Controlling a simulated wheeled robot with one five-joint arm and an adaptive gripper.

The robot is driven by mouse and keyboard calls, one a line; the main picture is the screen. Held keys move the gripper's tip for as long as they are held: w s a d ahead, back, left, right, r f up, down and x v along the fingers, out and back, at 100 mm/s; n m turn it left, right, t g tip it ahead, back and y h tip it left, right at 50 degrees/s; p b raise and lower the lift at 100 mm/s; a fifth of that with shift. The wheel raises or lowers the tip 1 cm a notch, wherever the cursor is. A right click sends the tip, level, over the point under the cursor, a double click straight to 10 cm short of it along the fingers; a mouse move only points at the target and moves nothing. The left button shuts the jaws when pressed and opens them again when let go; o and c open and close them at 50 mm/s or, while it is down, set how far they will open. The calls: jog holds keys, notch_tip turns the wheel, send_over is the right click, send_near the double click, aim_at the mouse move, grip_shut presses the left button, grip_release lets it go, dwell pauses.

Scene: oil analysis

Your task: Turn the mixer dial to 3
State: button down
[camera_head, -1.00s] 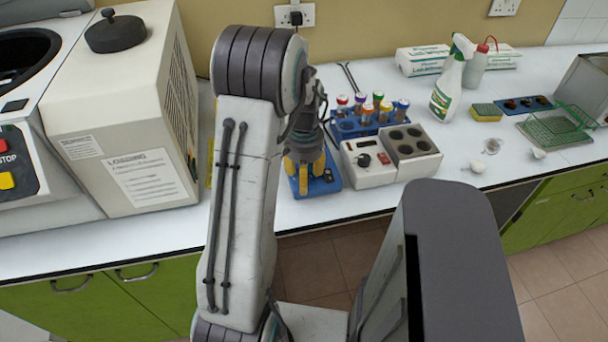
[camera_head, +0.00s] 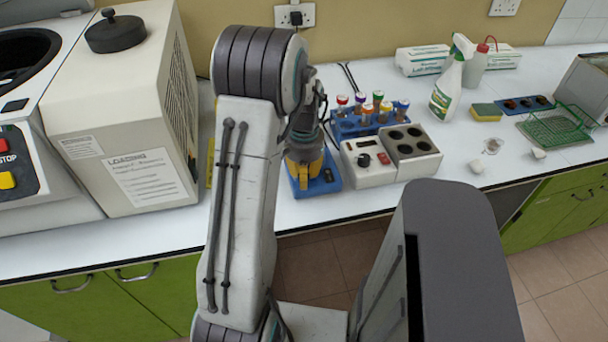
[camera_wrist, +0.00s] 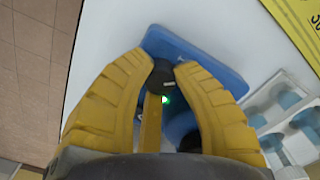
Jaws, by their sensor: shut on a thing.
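The mixer is a small blue device (camera_head: 327,188) on the counter, mostly hidden behind my arm in the head view. Its blue body also fills the middle of the wrist view (camera_wrist: 205,75). My gripper (camera_head: 306,172) points down over it with its yellow fingers. In the wrist view my gripper (camera_wrist: 163,75) has its two fingertips shut on the black round dial (camera_wrist: 162,76), one on each side. A pale mark shows on the dial, but I cannot read a number. A green light (camera_wrist: 165,99) glows beside the dial.
A white block heater (camera_head: 370,174) with a black knob and red switch stands just right of the mixer. Behind it is a blue rack (camera_head: 345,128) of capped tubes. A large beige machine (camera_head: 125,110) stands to the left. A spray bottle (camera_head: 449,85) is farther right.

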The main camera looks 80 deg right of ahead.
jog(key=shift+f, duration=0.1)
jog(key=shift+a+m+b, duration=0.1)
jog(key=shift+m+b, duration=0.65)
jog(key=shift+m, duration=2.15)
jog(key=c, duration=0.9)
grip_release()
jog(key=shift+c, duration=0.2)
notch_tip(320, 180, up, 12)
